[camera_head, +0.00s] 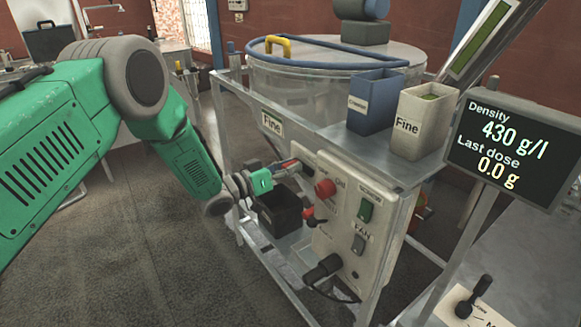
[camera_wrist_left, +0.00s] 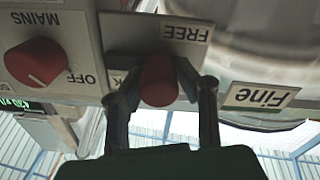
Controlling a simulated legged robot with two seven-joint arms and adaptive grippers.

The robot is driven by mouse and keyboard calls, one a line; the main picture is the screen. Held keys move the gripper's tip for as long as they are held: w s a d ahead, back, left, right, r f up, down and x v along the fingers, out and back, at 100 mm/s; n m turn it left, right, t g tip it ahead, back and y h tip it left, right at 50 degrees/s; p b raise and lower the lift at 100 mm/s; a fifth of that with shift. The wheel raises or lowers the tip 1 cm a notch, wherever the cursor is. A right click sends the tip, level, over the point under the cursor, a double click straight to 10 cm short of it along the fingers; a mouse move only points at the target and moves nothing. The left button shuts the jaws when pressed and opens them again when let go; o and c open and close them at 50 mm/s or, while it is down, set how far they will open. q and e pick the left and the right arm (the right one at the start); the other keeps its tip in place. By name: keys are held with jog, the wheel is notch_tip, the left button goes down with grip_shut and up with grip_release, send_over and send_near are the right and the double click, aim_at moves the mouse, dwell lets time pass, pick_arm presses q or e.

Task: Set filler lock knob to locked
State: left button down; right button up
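The lock knob (camera_wrist_left: 158,82) is red and sits on a plate marked FREE, in the upside-down left wrist view. A second label, mostly covered, ends in K. My left gripper (camera_wrist_left: 160,78) has one finger on each side of the knob, with the fingertips very close to it; whether they press on it is not clear. In the head view my left gripper (camera_head: 290,166) reaches the left edge of the filler's control panel (camera_head: 345,205), below the Fine label, and hides most of the knob there. My right gripper is not in view.
Blue (camera_head: 375,102) and beige (camera_head: 421,122) cups stand above. A display (camera_head: 512,148) is at right.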

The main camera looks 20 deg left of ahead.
pick_arm(q)
jog(key=shift+a+f, duration=0.25)
jog(key=shift+a, duration=0.2)
jog(key=s+d, duration=0.2)
jog(key=shift+s+d+p, duration=0.1)
jog(key=shift+d+p, duration=0.25)
jog(key=shift+d, duration=0.05)
jog(key=shift+f, duration=0.1)
jog(key=c, duration=1.6)
grip_release()
jog(key=o, duration=0.4)
jog(key=shift+s+a, duration=0.15)
jog(key=shift+s+a+r, duration=0.1)
jog(key=shift+a+r, duration=0.05)
jog(key=shift+r, duration=0.05)
jog(key=shift+s+a+f, duration=0.1)
jog(key=shift+s+a, duration=0.05)
jog(key=shift+s, duration=0.05)
send_near(304, 171)
jog(key=v, duration=0.5)
jog(key=shift+s+a, duration=0.15)
jog(key=shift+a, duration=0.2)
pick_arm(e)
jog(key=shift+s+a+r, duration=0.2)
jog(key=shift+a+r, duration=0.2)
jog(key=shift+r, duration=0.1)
